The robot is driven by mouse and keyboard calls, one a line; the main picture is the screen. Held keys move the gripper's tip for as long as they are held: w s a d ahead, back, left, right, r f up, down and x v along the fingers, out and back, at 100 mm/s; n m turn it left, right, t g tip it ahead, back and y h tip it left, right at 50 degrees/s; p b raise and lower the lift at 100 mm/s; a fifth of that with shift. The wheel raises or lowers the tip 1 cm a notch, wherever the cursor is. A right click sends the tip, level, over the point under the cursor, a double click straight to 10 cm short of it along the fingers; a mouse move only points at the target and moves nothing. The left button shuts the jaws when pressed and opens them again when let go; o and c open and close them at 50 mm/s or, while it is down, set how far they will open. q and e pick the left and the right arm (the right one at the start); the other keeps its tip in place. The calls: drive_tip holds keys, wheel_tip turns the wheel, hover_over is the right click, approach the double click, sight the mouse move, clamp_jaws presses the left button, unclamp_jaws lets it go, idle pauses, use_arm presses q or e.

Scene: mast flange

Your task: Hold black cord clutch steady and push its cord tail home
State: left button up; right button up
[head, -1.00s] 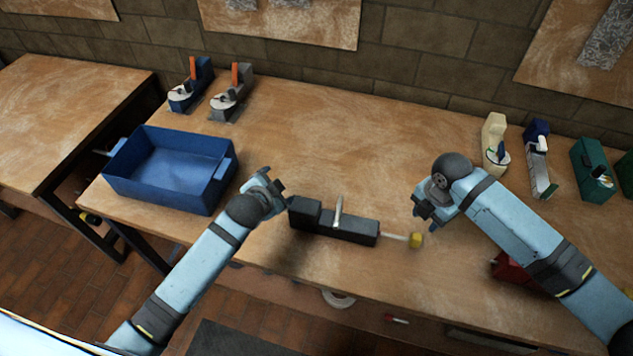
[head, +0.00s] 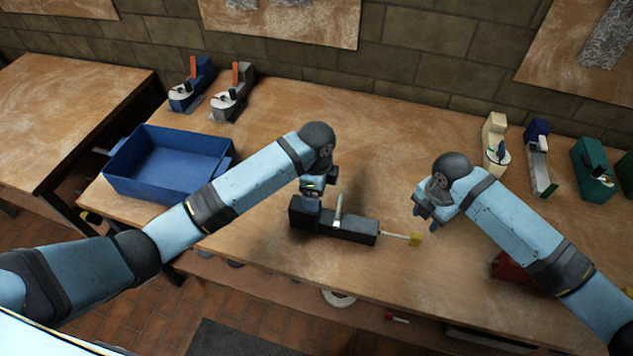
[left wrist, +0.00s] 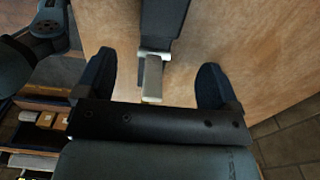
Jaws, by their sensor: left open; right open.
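The black cord clutch (head: 348,229) lies on the bench, with a pale lever (head: 338,210) standing up from it. A thin pale cord tail (head: 394,236) sticks out of its right end and carries a yellow block (head: 416,239). My left gripper (head: 311,200) is open over the clutch's left end and hides part of it. In the left wrist view, the clutch (left wrist: 164,20) and lever (left wrist: 152,80) show between my spread fingers (left wrist: 155,82), which look clear of both. My right gripper (head: 424,216) is open and empty, just behind the yellow block.
A blue bin (head: 170,165) stands at the left of the bench (head: 380,130). Two devices with orange levers (head: 190,85) stand behind it. Several cream, blue and green devices (head: 495,145) stand at the back right. A red object (head: 508,268) is partly hidden beneath my right arm.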

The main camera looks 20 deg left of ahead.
sight(334, 221)
use_arm(q)
wheel_tip(334, 221, down, 12)
drive_tip(key=shift+r, duration=0.25)
drive_tip(key=c, duration=1.2)
use_arm(e)
drive_tip(key=shift+o, duration=0.2)
use_arm(q)
drive_tip(key=shift+c, duration=0.2)
use_arm(e)
drive_tip(key=shift+o, duration=1.2)
drive_tip(key=shift+s+f+n, duration=0.1)
drive_tip(key=shift+s+n, duration=0.1)
drive_tip(key=shift+n, duration=0.1)
drive_tip(key=s+n+t, duration=0.4)
drive_tip(key=n, duration=0.3)
drive_tip(key=x, duration=1.1)
drive_tip(key=shift+w, duration=0.3)
